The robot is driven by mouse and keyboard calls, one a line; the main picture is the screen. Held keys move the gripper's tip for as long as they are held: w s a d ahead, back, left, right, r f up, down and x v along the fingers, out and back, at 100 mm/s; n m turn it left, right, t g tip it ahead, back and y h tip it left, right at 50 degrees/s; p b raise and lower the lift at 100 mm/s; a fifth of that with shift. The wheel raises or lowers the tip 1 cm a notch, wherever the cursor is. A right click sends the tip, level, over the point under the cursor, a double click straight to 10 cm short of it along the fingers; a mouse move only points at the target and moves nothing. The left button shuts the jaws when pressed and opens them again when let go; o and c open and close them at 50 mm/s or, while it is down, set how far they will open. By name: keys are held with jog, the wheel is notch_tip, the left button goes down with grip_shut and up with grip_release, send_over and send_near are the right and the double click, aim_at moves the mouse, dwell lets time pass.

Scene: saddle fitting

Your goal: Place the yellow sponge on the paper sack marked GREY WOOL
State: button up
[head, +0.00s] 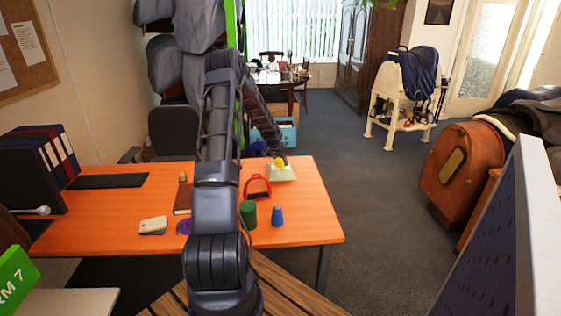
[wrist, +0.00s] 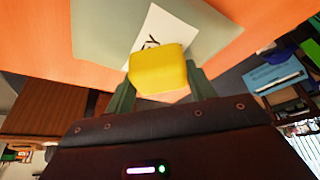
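The yellow sponge (wrist: 157,70) sits between the two fingers of my gripper (wrist: 160,80), which look closed on its sides. In the head view the sponge (head: 279,161) shows as a small yellow patch at the end of my arm, right over a pale sack (head: 283,174). In the wrist view the sack (wrist: 100,35) is a grey-green surface with a white label behind the sponge. The sponge covers part of the label's dark writing, so I cannot read it. I cannot tell whether the sponge touches the sack.
The sack lies at the far right of the orange table (head: 310,215). Nearby stand a red stirrup-shaped thing (head: 257,187), a green cylinder (head: 248,213) and a blue bottle (head: 277,216). A blue crate (head: 287,136) is on the floor beyond the table.

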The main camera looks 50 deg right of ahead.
jog(key=o, duration=0.4)
jog(key=shift+r, duration=0.1)
jog(key=v, duration=1.2)
jog(key=w+a+r+n+t+y, duration=0.15)
jog(key=w+a+r, duration=0.25)
jog(key=a+r, duration=0.45)
jog(key=w+a+r+n+t+h, duration=0.1)
jog(key=w+a+r+n, duration=0.3)
jog(key=a, duration=0.7)
jog(key=s+a+r+n+y, duration=0.1)
jog(key=a+r, duration=0.4)
jog(key=a, duration=0.4)
jog(key=s+a+r+n+y, duration=0.1)
jog(key=a+r, duration=0.3)
jog(key=a, duration=0.5)
jog(key=s+a+r+n+t+y, duration=0.1)
jog(key=s+a+r+n, duration=0.25)
jog(key=a, duration=0.55)
jog(key=s+a+r+n+t, duration=0.1)
jog(key=s+a+r+n, duration=0.1)
jog(key=s+a, duration=0.5)
jog(key=s+a+n, duration=0.5)
jog(key=s+a, duration=0.7)
jog(key=a, duration=0.2)
jog(key=shift+f+y, duration=0.35)
jog(key=shift+y, duration=0.1)
